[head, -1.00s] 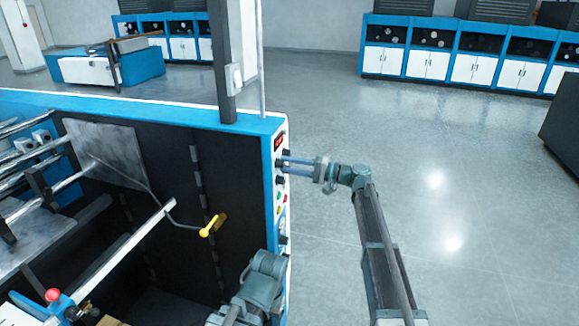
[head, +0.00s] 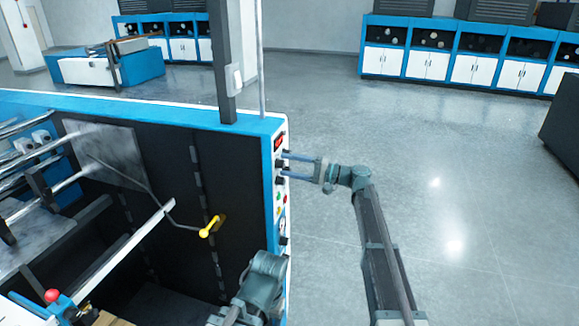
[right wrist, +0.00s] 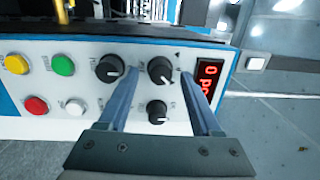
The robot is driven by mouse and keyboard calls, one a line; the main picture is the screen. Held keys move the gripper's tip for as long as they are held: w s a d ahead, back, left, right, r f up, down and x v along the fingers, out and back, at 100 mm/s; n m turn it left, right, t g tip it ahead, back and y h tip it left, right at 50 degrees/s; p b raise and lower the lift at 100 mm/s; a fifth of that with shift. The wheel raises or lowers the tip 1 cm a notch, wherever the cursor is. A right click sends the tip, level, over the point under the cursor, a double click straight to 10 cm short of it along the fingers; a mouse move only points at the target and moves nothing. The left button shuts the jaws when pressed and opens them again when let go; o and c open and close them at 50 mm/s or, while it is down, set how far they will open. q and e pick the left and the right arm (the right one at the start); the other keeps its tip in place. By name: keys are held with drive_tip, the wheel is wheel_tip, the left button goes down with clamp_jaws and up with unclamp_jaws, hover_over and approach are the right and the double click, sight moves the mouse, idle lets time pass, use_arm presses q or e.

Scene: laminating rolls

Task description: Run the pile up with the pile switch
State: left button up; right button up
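The control panel with its knobs and buttons shows in the right wrist view (right wrist: 90,128) and edge-on on the machine's end in the head view (head: 281,190). My right gripper (right wrist: 160,73) is open at the panel. Its fingers stand apart on either side of the upper right black knob (right wrist: 160,71), with a visible gap to each side. Another black knob (right wrist: 109,69) is left of the left finger, and a lower one (right wrist: 156,111) sits between the fingers. I cannot read which control is the pile switch. My left gripper's fingers are not in view.
Green (right wrist: 63,65), yellow (right wrist: 16,64), red (right wrist: 36,105) and white (right wrist: 75,106) buttons are left of the knobs. A red display (right wrist: 208,78) is at the right. A yellow-handled crank (head: 211,227) is inside the machine. The floor to the right is clear.

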drive_tip(key=shift+d, duration=0.1)
drive_tip(key=v, duration=1.3)
drive_tip(key=shift+d+b, duration=0.35)
drive_tip(key=shift+b, duration=0.1)
drive_tip(key=shift+s+f, duration=0.1)
drive_tip(key=shift+s, duration=0.05)
drive_tip(key=s+a+f+n+g+h+b, duration=0.25)
drive_tip(key=s+a+f+h+b, duration=0.35)
drive_tip(key=s+f, duration=0.5)
drive_tip(key=s+a+f+n+g+h+b, duration=0.1)
drive_tip(key=s+a+f+g+h, duration=0.2)
drive_tip(key=s+a+f, duration=0.8)
drive_tip(key=s+d+f+n+h+b, duration=0.1)
drive_tip(key=s+d+f+h+b, duration=0.1)
drive_tip(key=s+d+f+h, duration=0.2)
drive_tip(key=s+d+f+n+h+b, duration=0.2)
drive_tip(key=s+f+h, duration=0.4)
drive_tip(key=s+f, duration=0.3)
drive_tip(key=d+b, duration=0.1)
drive_tip(key=d, duration=0.1)
drive_tip(key=shift+s+d, duration=0.4)
drive_tip(key=shift+f+n+t, duration=0.15)
drive_tip(key=shift+n+t, duration=0.1)
